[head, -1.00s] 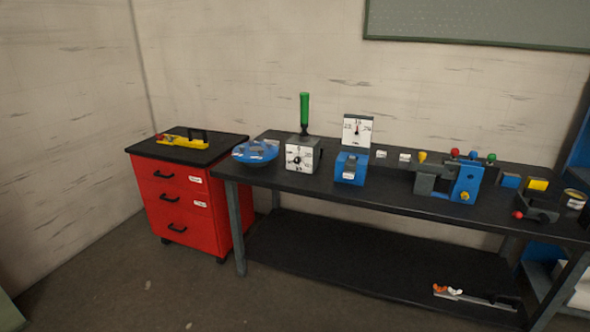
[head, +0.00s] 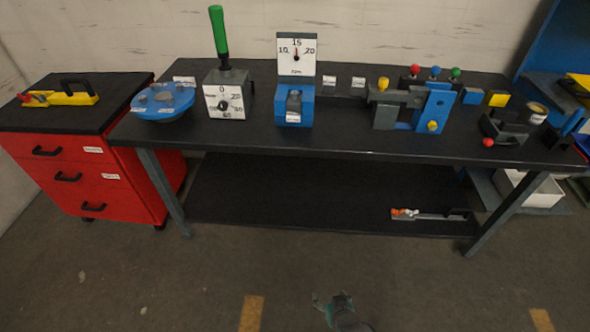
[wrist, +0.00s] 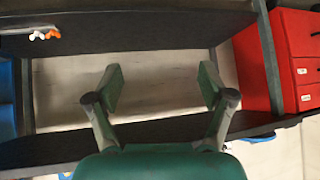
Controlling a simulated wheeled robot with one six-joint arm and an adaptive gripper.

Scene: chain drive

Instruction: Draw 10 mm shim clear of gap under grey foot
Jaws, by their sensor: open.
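The drive unit stands on the right half of the bench, with a grey block (head: 389,112) beside a blue upright plate (head: 436,108). A yellow knob (head: 383,83) tops the grey part, and another yellow knob (head: 432,126) is low on the blue plate. Red (head: 415,70), blue (head: 435,72) and green (head: 455,73) knobs stand behind it. I cannot tell which part is the 10 mm shim; the gap under the grey foot is too small to make out. My gripper (head: 333,302) is low in front of the bench, far from the unit. In the wrist view it (wrist: 162,85) is open and empty.
The black bench (head: 340,138) also holds a blue disc (head: 163,104), a green-handled gauge box (head: 228,95) and a dial stand (head: 294,105). A red drawer cabinet (head: 80,180) is at left. A lower shelf (head: 290,195) carries a tool. The floor in front is clear.

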